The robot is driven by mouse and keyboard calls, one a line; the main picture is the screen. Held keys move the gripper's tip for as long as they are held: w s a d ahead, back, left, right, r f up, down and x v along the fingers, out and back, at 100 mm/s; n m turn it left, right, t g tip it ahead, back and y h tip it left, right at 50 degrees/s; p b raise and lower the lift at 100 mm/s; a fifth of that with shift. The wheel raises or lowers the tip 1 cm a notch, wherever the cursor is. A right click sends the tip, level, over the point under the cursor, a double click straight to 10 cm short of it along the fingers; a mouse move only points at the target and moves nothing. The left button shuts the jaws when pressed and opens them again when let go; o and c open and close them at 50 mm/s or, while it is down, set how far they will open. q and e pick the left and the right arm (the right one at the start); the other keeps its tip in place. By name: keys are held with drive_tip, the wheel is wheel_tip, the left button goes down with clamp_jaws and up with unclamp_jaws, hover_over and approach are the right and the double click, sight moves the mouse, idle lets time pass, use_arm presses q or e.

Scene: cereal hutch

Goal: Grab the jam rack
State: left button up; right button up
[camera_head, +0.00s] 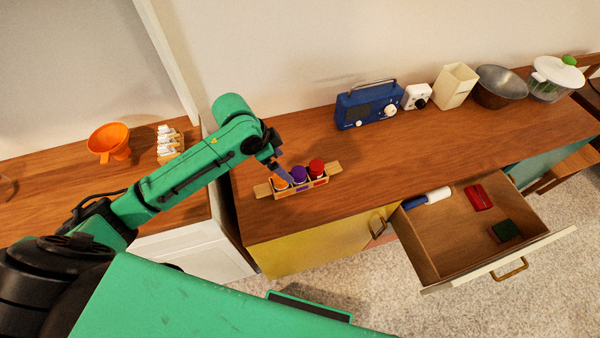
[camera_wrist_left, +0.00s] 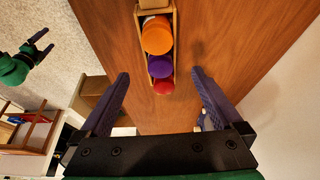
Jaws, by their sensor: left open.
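The jam rack (camera_head: 263,191) is a small wooden carrier with end handles on the brown counter near its front left corner. It holds jars with orange (camera_head: 280,184), purple (camera_head: 299,173) and red (camera_head: 317,167) lids. My left gripper (camera_head: 281,173) is above the rack and hides part of it. In the left wrist view, the left gripper (camera_wrist_left: 160,75) is open. The rack (camera_wrist_left: 176,38) lies lengthwise between and beyond its fingers, with no visible grip on it. My right gripper (camera_wrist_left: 40,43) shows at the upper left of that view, open and away from the rack.
A blue radio (camera_head: 367,106), white timer (camera_head: 416,97), cream container (camera_head: 455,87) and metal bowl (camera_head: 500,88) stand along the wall. An open drawer (camera_head: 455,238) juts out at front right. An orange funnel-like vessel (camera_head: 111,143) stands on the left counter. The counter's middle is clear.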

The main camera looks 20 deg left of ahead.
sight(297, 177)
use_arm(q)
drive_tip(key=x, duration=0.4)
drive_tip(key=shift+s+d+r, duration=0.1)
drive_tip(key=shift+s+d, duration=0.1)
drive_tip(key=shift+s, duration=0.05)
drive_tip(key=x, duration=0.2)
drive_tip(key=p+x, duration=0.1)
drive_tip(key=x, duration=0.3)
drive_tip(key=shift+w+a+f+p, duration=0.15)
drive_tip(key=shift+w+f+p, duration=0.15)
drive_tip(key=shift+w+f, duration=0.05)
drive_tip(key=shift+f, duration=0.1)
drive_tip(key=shift+c, duration=1.2)
drive_tip(key=c, duration=1)
drive_tip(key=shift+c, duration=0.8)
use_arm(e)
drive_tip(key=shift+s+d+r, duration=0.25)
drive_tip(key=shift+s+r, duration=0.05)
drive_tip(key=shift+r, duration=0.2)
drive_tip(key=shift+s+d+r, duration=0.2)
drive_tip(key=shift+s+r, duration=0.1)
drive_tip(key=shift+r, duration=0.15)
